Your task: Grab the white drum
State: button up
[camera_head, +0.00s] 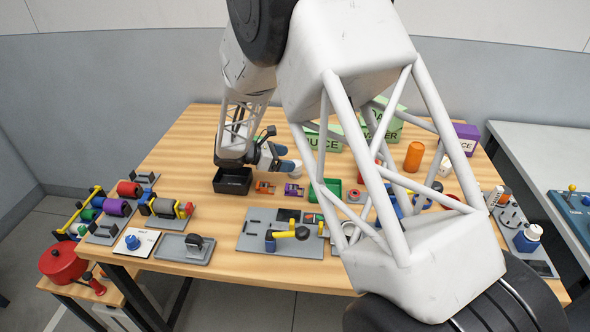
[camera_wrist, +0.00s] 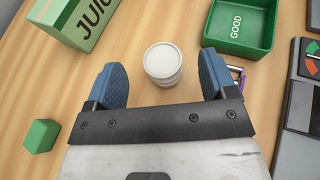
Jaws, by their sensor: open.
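The white drum (camera_wrist: 163,63) stands upright on the wooden table in the wrist view. It is a small ribbed white cylinder with a round lid. My gripper (camera_wrist: 163,82) is open, with one blue fingertip to the left of the drum and one to the right. The drum lies between and slightly beyond the fingertips, and neither finger appears to touch it. In the head view my gripper (camera_head: 284,158) is low over the table behind the black bin, and a small part of the white drum (camera_head: 297,167) shows beside the fingers.
A green juice carton (camera_wrist: 85,22) is beyond the left finger, and a green cube (camera_wrist: 41,135) lies at left. A green tray marked GOOD (camera_wrist: 238,48) is close to the right finger. A black bin (camera_head: 233,181) and an orange cylinder (camera_head: 414,156) also stand on the table.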

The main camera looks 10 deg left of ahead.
aim_at(289, 176)
jog(key=shift+f, duration=0.4)
notch_tip(289, 176, down, 3)
jog(key=shift+w+d+f, duration=0.1)
jog(key=shift+w+d, duration=0.2)
jog(key=shift+d, duration=0.35)
jog(key=shift+w+d+f, duration=0.25)
jog(key=shift+d+f, duration=0.1)
jog(key=shift+d, duration=0.25)
jog(key=c, duration=1)
jog(key=shift+r, duration=0.15)
